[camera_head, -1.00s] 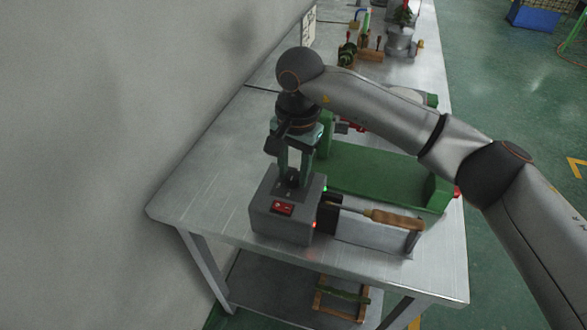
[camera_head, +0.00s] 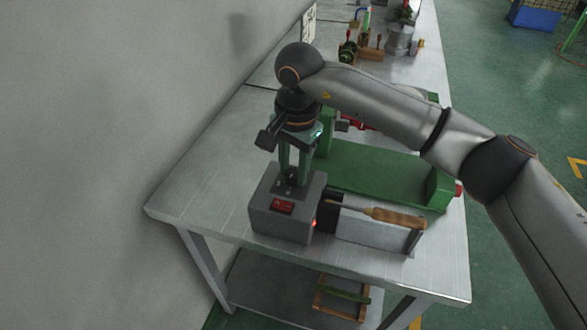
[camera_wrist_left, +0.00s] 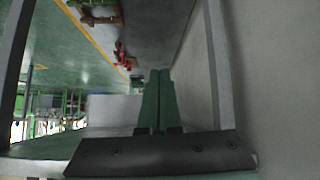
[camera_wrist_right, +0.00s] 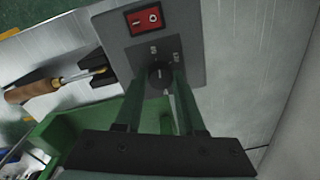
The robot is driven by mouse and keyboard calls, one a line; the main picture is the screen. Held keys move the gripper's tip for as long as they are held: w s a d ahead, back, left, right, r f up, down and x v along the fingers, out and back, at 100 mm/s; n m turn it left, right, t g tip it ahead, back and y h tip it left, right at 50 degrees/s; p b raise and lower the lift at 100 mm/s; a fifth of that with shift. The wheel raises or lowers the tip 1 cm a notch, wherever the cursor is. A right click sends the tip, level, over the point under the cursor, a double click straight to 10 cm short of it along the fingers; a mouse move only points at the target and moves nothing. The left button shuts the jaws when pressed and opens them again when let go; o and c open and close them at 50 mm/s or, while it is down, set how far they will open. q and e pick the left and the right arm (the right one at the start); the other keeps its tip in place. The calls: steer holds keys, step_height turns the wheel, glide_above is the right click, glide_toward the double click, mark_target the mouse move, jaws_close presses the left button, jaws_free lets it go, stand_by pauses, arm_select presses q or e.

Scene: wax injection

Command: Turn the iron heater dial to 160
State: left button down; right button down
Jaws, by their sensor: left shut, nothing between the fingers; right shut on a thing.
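The iron heater (camera_head: 268,216) is a grey box on the near end of the metal table, with a red switch (camera_head: 282,207) on top. Its black dial (camera_wrist_right: 159,74) shows in the right wrist view, below the red switch (camera_wrist_right: 145,18), with small markings around it that I cannot read. My right gripper (camera_head: 292,178) points straight down onto the heater. In its wrist view the two green fingers (camera_wrist_right: 161,84) are shut on the dial, one on each side. My left gripper (camera_wrist_left: 159,74) is shut and empty in the left wrist view, away from the heater.
A soldering iron with a wooden handle (camera_head: 398,217) rests in a holder right of the heater. A green machine (camera_head: 375,172) stands behind it. More tools (camera_head: 362,50) sit at the table's far end. The table's left corner (camera_head: 165,208) is bare.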

steer(key=shift+m+b, duration=0.35)
steer(key=shift+m, duration=0.55)
steer(key=shift+m+b, duration=0.4)
steer(key=shift+m, duration=0.5)
steer(key=m, duration=0.2)
steer(key=shift+m+b, duration=0.4)
steer(key=m+b, duration=0.1)
steer(key=m, duration=0.3)
steer(key=shift+a+m, duration=0.1)
steer(key=shift+m, duration=0.2)
steer(key=m+b, duration=0.1)
steer(key=m, duration=0.2)
steer(key=shift+m+h, duration=0.3)
steer(key=m, duration=0.2)
steer(key=shift+w+m, duration=0.1)
steer(key=shift+m, duration=0.2)
steer(key=m+b, duration=0.1)
steer(key=m, duration=0.2)
steer(key=shift+m, duration=0.4)
arm_select(q)
steer(key=shift+m+h, duration=0.3)
steer(key=shift+h, duration=0.1)
steer(key=d+f, duration=0.1)
steer(key=w+d+f, duration=0.1)
steer(key=f, duration=0.1)
steer(key=shift+w+d+f, duration=0.1)
steer(key=shift+w+d, duration=0.05)
steer(key=shift+d, duration=0.25)
arm_select(e)
steer(key=shift+m, duration=0.5)
